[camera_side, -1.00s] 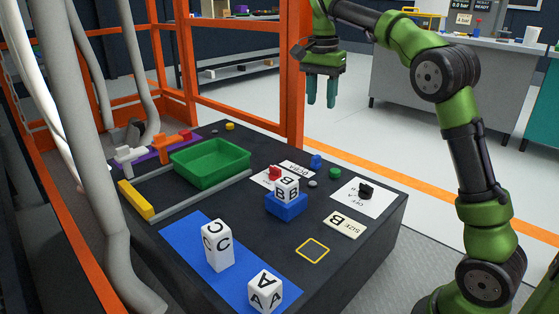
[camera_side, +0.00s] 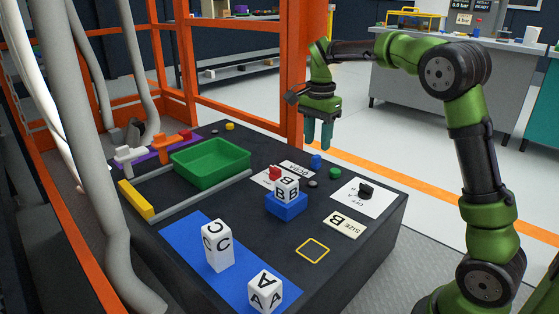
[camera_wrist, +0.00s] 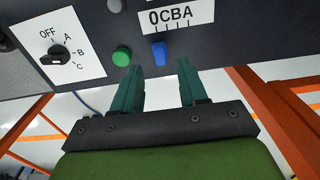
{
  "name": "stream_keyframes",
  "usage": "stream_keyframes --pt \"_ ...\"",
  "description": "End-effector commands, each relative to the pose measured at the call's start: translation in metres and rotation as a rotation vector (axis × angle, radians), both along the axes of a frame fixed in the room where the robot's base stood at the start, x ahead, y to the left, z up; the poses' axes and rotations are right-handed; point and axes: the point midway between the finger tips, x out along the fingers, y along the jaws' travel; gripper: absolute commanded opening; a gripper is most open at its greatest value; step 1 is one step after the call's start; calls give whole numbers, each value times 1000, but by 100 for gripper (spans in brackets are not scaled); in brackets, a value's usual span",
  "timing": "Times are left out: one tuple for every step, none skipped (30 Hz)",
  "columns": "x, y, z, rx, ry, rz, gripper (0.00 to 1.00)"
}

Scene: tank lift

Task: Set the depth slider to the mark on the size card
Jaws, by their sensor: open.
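A white scale card (camera_wrist: 180,16) with the letters 0CBA and tick marks is at the top of the wrist view. A blue knob (camera_wrist: 160,53) stands just below its ticks, near the 0 end; it also shows in the side view (camera_side: 316,161). A red knob (camera_side: 274,173) is at the card's left part in the side view. I cannot tell which knob is the depth slider. The size card (camera_side: 344,225) reads SIZE B. My gripper (camera_side: 318,147) is open and empty, above the box's back edge near the blue knob; its fingers (camera_wrist: 159,72) also show in the wrist view.
A green button (camera_side: 335,173) and a black dial (camera_side: 366,190) on a white OFF-A-B-C card are to the right. A B cube (camera_side: 287,188) stands on a blue block (camera_side: 285,207). A green tray (camera_side: 212,178) and white C block (camera_side: 217,253) are farther left.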

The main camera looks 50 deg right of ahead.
Motion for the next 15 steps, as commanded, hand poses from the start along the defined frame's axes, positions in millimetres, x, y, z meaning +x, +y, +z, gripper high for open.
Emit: stream_keyframes --pt "-1 0 -10 1 4 0 43" --pt "-1 0 -15 2 3 -1 43" --pt "-1 0 -21 0 2 0 43" --pt "-1 0 -25 1 3 0 43" --pt "0 0 -29 0 2 0 43" --pt "0 0 -33 1 2 -1 43" --pt "0 0 -36 0 2 0 43" --pt "0 0 -38 0 2 0 43" --pt "0 0 -40 0 2 0 43" --pt "0 0 -41 0 1 0 43" --pt "0 0 -42 0 0 0 43" --pt "0 0 -43 0 0 0 43" --pt "0 0 -43 0 0 0 43" --pt "0 0 -44 0 -1 0 43" --pt "0 0 -44 0 -1 0 43"
